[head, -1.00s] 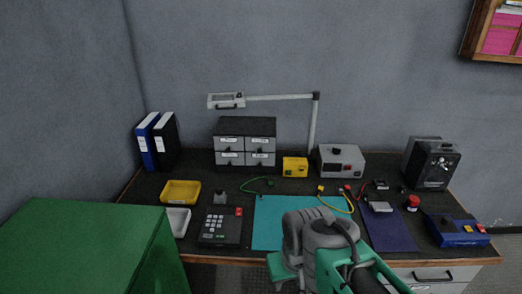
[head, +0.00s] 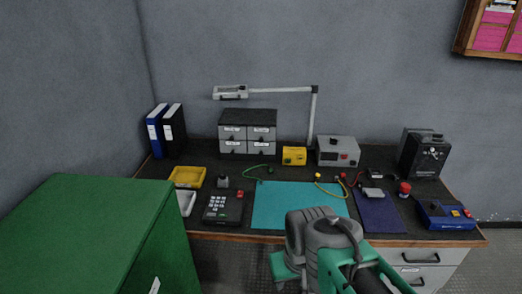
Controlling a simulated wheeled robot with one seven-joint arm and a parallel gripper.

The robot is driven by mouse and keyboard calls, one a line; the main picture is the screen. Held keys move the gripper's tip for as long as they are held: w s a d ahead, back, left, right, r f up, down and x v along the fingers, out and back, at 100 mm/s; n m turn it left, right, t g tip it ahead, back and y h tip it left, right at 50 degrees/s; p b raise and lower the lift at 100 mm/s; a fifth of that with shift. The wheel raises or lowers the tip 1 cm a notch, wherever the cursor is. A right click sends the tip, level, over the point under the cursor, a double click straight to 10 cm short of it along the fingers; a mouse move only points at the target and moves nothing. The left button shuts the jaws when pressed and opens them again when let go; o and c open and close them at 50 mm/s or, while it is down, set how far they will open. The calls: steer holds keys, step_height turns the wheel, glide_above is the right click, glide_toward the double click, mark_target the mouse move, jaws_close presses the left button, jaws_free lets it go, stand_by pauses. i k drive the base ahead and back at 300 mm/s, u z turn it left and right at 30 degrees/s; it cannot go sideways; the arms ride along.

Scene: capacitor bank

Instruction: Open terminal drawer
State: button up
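A small cabinet of labelled grey drawers (head: 247,134) in a dark case stands at the back of the workbench, with its drawers shut. The bench (head: 390,228) also has larger grey drawers with dark handles (head: 420,257) under its right side, and they look shut. I cannot read the labels, so I cannot tell which one is the terminal drawer. My grey and green arm shows at the bottom centre, in front of the bench. My gripper's fingers are not visible.
A green cabinet (head: 85,235) stands close at the lower left. On the bench are a teal mat (head: 300,200), a yellow tray (head: 187,177), a keypad device (head: 222,207), a blue device (head: 445,215) and a dark box (head: 423,155). A lamp arm (head: 280,90) stands behind.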

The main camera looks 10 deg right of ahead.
mark_target(260, 133)
steer(key=u, duration=0.15)
steer(key=k, duration=0.15)
steer(key=z, duration=0.95)
steer(key=i, duration=0.9)
steer(key=u, duration=2.5)
